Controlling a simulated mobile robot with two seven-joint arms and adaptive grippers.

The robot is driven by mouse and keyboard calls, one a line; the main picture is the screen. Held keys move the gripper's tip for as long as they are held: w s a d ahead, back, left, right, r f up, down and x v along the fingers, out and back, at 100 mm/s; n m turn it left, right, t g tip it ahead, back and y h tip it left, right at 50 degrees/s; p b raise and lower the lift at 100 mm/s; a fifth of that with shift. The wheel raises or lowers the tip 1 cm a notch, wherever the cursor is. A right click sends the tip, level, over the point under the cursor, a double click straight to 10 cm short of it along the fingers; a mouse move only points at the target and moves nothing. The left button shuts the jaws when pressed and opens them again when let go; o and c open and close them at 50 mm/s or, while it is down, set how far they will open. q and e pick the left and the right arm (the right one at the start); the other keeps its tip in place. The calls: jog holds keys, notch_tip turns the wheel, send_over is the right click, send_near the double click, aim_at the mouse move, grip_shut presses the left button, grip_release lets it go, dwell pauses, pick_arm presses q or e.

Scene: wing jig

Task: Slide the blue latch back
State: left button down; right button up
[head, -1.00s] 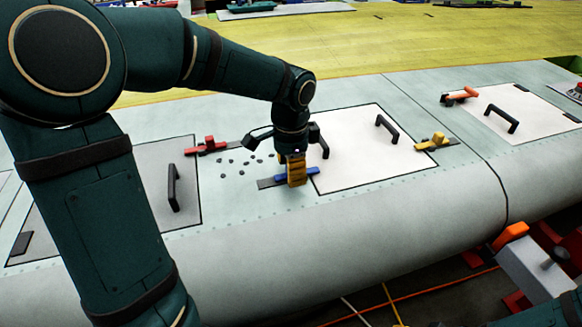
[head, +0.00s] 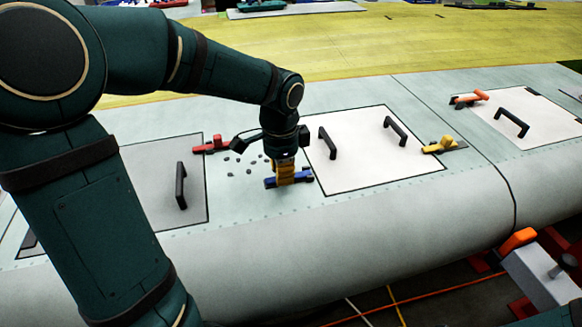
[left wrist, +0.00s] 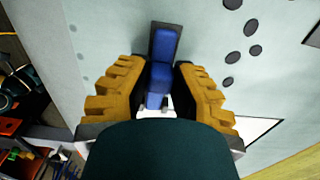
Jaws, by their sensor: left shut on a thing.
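The blue latch (head: 303,178) lies on the pale green wing skin, just left of the white panel (head: 370,150). Its bar lies along its dark base plate, and its right end sits at or near the panel's left edge. My left gripper (head: 287,175), with yellow ridged fingers, is over the latch and shut on its raised part. The left wrist view shows the blue latch (left wrist: 163,45) running between the two fingers, with the dark base plate showing around its far end. The fingers partly hide the latch in the head view. My right gripper is not in view.
A red latch (head: 210,146) is by the grey panel (head: 160,180) on the left. A yellow latch (head: 440,145) and an orange latch (head: 470,98) lie to the right. Black handles stand up from the panels. Several small dark pieces (head: 240,160) lie near my gripper.

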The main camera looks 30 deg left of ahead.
pick_arm(q)
jog(key=c, duration=0.8)
grip_release()
jog(key=shift+s+a+f, duration=0.1)
jog(key=shift+s+a, duration=0.05)
jog(key=shift+s, duration=0.05)
jog(key=shift+w, duration=0.1)
notch_tip(320, 180, up, 12)
